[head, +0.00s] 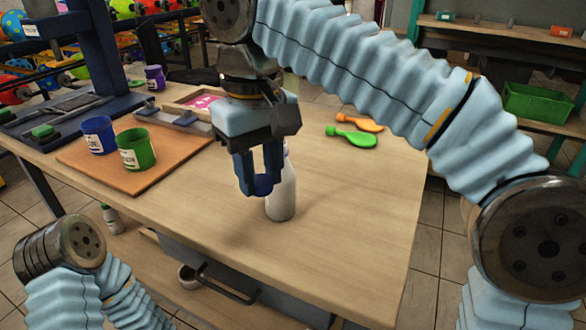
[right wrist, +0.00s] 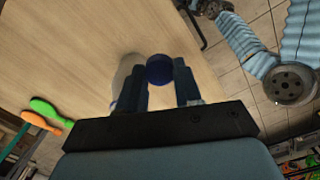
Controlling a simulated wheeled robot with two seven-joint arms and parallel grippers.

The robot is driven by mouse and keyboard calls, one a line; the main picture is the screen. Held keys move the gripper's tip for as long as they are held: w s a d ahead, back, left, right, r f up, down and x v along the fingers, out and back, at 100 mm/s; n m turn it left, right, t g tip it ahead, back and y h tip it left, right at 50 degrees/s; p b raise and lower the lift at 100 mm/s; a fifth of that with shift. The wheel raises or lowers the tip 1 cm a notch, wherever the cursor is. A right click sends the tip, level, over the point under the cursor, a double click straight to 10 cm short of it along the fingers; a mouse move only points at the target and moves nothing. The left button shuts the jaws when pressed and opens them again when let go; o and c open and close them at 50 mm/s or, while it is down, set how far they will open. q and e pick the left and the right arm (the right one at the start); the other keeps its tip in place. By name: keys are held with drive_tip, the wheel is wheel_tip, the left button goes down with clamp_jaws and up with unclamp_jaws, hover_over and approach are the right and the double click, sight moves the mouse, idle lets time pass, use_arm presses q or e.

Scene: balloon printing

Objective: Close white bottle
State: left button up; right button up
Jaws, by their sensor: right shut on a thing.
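A white bottle (head: 282,195) stands upright near the middle of the table. Its upper part is partly hidden behind my right gripper, so I cannot see whether its mouth is bare. My right gripper (head: 262,186) points down just left of and in front of the bottle, shut on a dark blue cap (head: 263,185). In the right wrist view the blue cap (right wrist: 160,69) sits between the fingertips, and the white bottle (right wrist: 124,76) is beside it, to the left and partly behind a finger. My left gripper is out of view; only part of my left arm shows.
A brown board (head: 150,180) with a blue cup (head: 98,135) and a green cup (head: 137,149) lies on the left. A green balloon (head: 352,137) and an orange balloon (head: 360,122) lie behind right. The table's (head: 345,230) right and front areas are clear.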

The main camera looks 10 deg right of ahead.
drive_tip(key=a, duration=0.1)
drive_tip(key=a+r, duration=0.1)
drive_tip(key=a, duration=0.1)
drive_tip(key=shift+s+r+p, duration=0.2)
drive_tip(key=shift+s+p, duration=0.1)
drive_tip(key=shift+s, duration=0.05)
